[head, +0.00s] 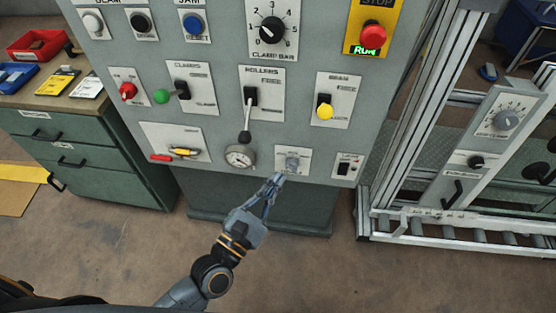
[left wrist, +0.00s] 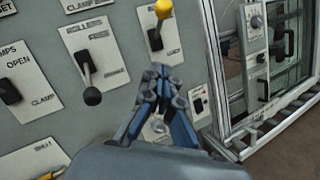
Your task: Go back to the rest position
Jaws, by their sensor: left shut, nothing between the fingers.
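My left gripper (head: 275,183) is shut and empty. In the head view it reaches up from the bottom left to the lower edge of the grey control panel (head: 225,85). Its tips are just below or in front of a small grey knob (head: 292,162) on a white plate; I cannot tell whether they touch. In the left wrist view the closed fingers (left wrist: 160,78) point at the panel and partly hide that plate. My right gripper is not in view.
The panel carries a rollers lever (head: 248,115), a yellow-knobbed lever (head: 324,110), a gauge (head: 239,156) and a red button (head: 373,35). A green drawer cabinet (head: 90,150) stands left. An aluminium frame (head: 395,120) stands right. The floor (head: 330,270) in front is clear.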

